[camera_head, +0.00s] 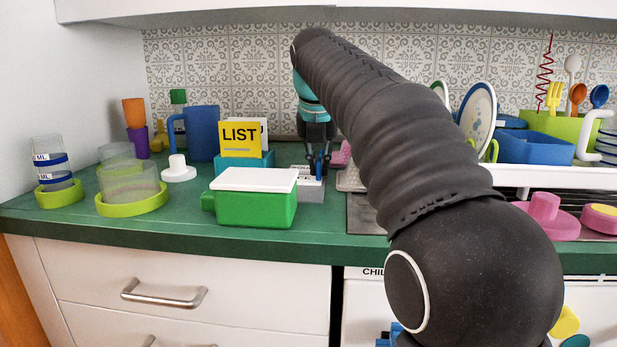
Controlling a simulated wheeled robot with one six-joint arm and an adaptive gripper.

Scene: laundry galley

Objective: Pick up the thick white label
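My gripper (319,163) points down over the counter behind the green box with the white lid. Its fingers are dark and small here, with something blue between or beside them, and I cannot tell whether they hold anything. Just below and beside it is a grey block (311,190) with a white, label-like piece (299,171) on top bearing small dark print. The piece is partly hidden, and I cannot tell whether the fingers touch it. A white card (264,132) also shows behind a yellow LIST card (240,138) in a teal holder (243,162).
The green box (255,208) stands in front of the block. A blue mug (203,133), white knobbed piece (179,170) and clear cups in green rings (132,203) are to the left. My arm hides the middle right.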

